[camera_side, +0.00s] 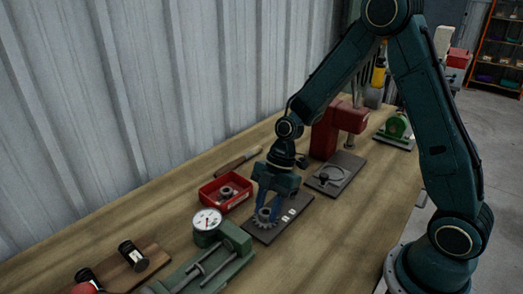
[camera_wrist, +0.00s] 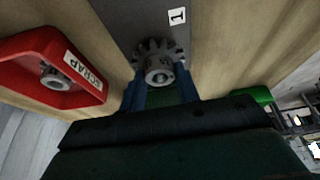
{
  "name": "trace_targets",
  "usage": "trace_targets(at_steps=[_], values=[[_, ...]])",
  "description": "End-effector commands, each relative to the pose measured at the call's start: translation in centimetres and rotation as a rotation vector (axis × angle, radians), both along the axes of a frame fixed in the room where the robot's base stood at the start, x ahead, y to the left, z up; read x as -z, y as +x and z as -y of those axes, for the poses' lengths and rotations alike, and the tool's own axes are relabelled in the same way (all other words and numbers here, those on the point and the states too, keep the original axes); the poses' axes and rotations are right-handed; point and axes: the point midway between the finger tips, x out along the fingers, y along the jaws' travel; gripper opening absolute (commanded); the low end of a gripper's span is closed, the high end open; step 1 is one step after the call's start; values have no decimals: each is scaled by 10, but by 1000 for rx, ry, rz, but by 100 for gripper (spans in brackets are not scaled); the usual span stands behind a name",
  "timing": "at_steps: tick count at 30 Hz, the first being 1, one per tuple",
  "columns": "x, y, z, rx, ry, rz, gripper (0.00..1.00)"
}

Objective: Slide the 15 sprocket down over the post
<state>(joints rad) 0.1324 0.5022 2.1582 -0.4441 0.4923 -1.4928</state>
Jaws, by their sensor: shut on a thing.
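A grey toothed sprocket (camera_side: 263,219) is at the near left end of a dark plate (camera_side: 290,216) with white labels. The wrist view shows its teeth and its round hub with a dark hole (camera_wrist: 158,60). My gripper (camera_side: 267,205) points down and is shut on the sprocket; the blue fingers (camera_wrist: 160,92) are on either side of its hub. The sprocket is low at the plate, but I cannot tell whether it touches it. No post shows clearly under the sprocket. A second dark plate (camera_side: 346,164) carries a ring outline and a short dark upright piece (camera_side: 323,179).
A red scrap bin (camera_side: 205,193) with a metal part inside stands close left of my gripper. A dial gauge (camera_side: 207,220) on a green fixture (camera_side: 236,240) stands in front. A red machine (camera_side: 335,128) is behind. A wooden-handled tool (camera_side: 238,161) lies near the wall.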

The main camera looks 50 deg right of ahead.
Motion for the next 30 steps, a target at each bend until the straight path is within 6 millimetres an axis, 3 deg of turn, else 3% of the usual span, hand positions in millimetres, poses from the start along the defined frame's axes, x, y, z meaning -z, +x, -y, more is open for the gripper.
trace_targets(at_steps=[29,30], values=[[9,0,0,-1,0,1,4],[9,0,0,-1,0,1,33]])
